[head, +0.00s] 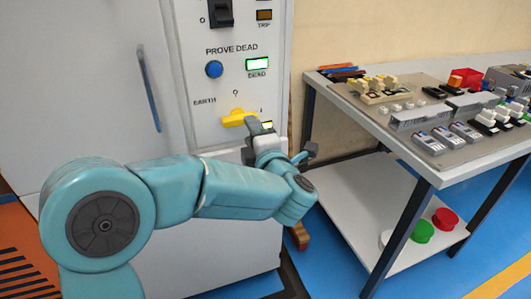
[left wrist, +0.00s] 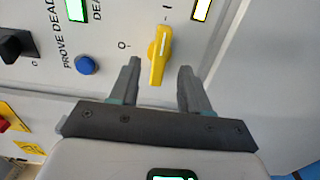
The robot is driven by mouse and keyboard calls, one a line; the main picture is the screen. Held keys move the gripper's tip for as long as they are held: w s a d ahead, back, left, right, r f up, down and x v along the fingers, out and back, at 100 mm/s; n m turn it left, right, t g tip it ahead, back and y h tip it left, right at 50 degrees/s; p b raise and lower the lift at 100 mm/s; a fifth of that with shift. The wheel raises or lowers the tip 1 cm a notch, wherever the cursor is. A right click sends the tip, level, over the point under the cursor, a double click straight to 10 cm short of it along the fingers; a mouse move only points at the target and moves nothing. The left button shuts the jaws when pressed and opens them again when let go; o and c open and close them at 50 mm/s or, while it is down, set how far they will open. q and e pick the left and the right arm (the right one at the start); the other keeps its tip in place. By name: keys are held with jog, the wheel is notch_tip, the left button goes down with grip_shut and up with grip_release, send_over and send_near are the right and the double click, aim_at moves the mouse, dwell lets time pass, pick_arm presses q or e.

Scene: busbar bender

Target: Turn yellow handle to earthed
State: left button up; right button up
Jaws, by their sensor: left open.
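The yellow handle (head: 240,118) is on the white cabinet's front panel, by the word EARTH. It lies roughly level in the head view, and its right end is close to my left gripper (head: 256,128). In the left wrist view the handle (left wrist: 159,55) stands upright in the picture, with marks O and I beside it. My left gripper (left wrist: 160,72) is open, one finger on each side of the handle's near end. A gap shows on both sides, and I see no contact. My right gripper is not in view.
Above the handle are a blue button (head: 214,69), a lit green DEAD window (head: 257,65) and a black switch (head: 219,13). A lit window (left wrist: 202,9) sits near the I mark. A workbench (head: 352,118) with several parts stands at the right.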

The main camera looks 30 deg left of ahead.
pick_arm(q)
jog(key=v, duration=1)
jog(key=shift+s+d, duration=0.2)
jog(key=shift+s, duration=0.05)
